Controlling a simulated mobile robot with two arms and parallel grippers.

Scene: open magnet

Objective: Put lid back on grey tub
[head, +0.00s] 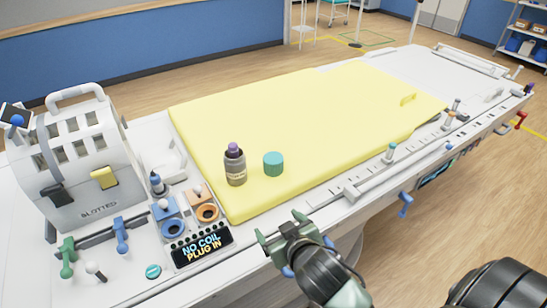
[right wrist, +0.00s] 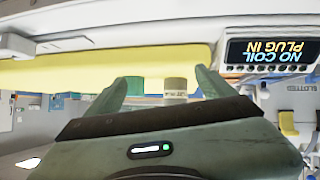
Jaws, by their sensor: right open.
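A grey tub-like container (head: 235,171) with a pale label and a purple top piece (head: 234,148) stands upright on the yellow pad. A short teal cylinder (head: 273,164) stands just right of it, apart from it; I cannot tell whether it is a lid. In the right wrist view, which is upside down, the teal cylinder (right wrist: 130,86) and the grey container (right wrist: 175,86) show beyond the fingers. My right gripper (head: 281,227) is open and empty in front of the bed's near edge, short of both. My left gripper is not in view.
The yellow pad (head: 300,110) has wide free room. Left of it are a slotted white housing (head: 75,165), blue and orange sockets and a "NO COIL PLUG IN" display (head: 203,246). A round teal disc (head: 153,271) lies at the front left. Rails with knobs line the near edge.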

